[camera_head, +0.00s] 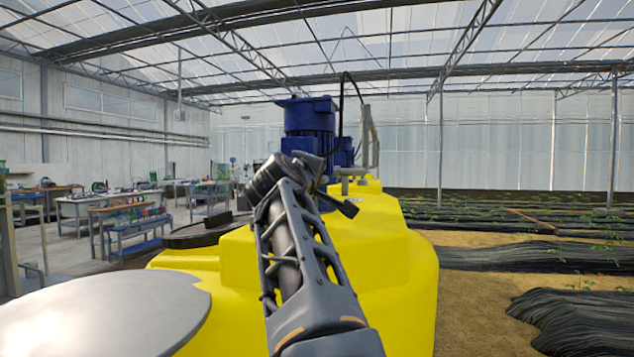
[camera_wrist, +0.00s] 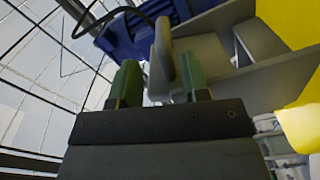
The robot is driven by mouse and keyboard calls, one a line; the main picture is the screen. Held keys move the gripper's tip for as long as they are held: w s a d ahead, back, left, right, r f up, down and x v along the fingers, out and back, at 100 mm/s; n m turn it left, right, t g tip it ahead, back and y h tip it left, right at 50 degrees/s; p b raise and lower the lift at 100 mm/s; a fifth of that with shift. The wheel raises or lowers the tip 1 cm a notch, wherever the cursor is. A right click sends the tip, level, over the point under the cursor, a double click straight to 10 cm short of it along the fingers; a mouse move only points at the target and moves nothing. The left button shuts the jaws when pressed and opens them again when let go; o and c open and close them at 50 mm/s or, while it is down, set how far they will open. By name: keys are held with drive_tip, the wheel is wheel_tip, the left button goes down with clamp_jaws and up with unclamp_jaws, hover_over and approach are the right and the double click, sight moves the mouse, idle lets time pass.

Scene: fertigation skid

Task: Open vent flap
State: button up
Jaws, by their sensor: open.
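I cannot make out for sure which part is the vent flap. In the wrist view, a grey rounded bar (camera_wrist: 163,52) stands upright in the picture between the two green fingertips of my gripper (camera_wrist: 160,82). The fingers are apart; I cannot tell whether either touches the bar. Grey flat panels (camera_wrist: 205,55) lie just right of the bar and could be part of a flap or its housing. In the head view my arm reaches forward over the yellow tank (camera_head: 385,250) and hides what lies behind its end.
A blue motor (camera_head: 309,125) stands on the tank beyond my arm; it also shows close behind the bar in the wrist view (camera_wrist: 125,38). A dark cable (camera_head: 352,88) loops beside it. A round grey lid (camera_head: 100,315) is at front left. Workbenches (camera_head: 115,210) stand farther left.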

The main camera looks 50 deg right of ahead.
drive_tip(key=b+v, duration=0.2)
drive_tip(key=v, duration=0.7)
drive_tip(key=shift+s+a, duration=0.2)
drive_tip(key=shift+a, duration=0.2)
